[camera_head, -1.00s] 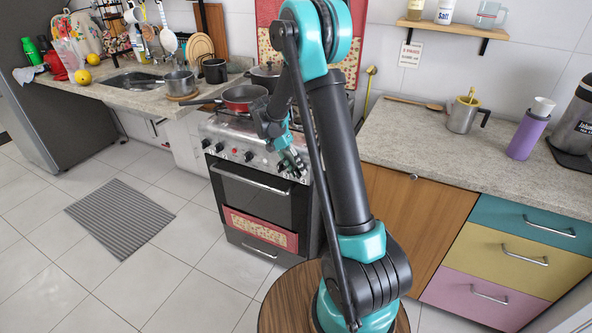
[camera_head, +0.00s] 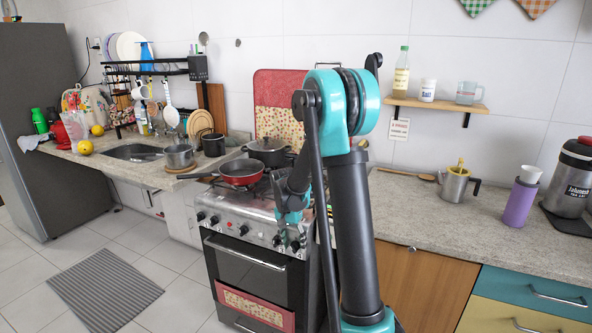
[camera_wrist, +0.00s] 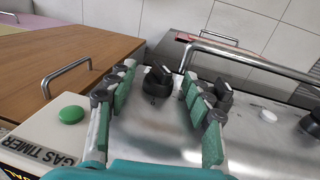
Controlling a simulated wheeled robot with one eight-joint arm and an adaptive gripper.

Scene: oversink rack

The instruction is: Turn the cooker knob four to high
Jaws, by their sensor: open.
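The stove (camera_head: 262,262) has a steel front panel with a row of black knobs. My gripper (camera_head: 290,232) is at the right end of that panel. In the wrist view my gripper (camera_wrist: 155,105) is open, with green-padded fingers on either side. A black knob (camera_wrist: 158,84) shows between and beyond the fingers, and I see no contact with it. A second black knob (camera_wrist: 223,92) is just behind the right finger, partly hidden. I cannot tell the knobs' numbers or settings for sure.
A box marked gas timer with a green button (camera_wrist: 71,114) is close to the left finger. The oven handle (camera_head: 245,252) runs below the panel. A red pan (camera_head: 241,172) and a dark pot (camera_head: 268,151) stand on the stove. The wooden cabinet (camera_head: 415,285) is at the right.

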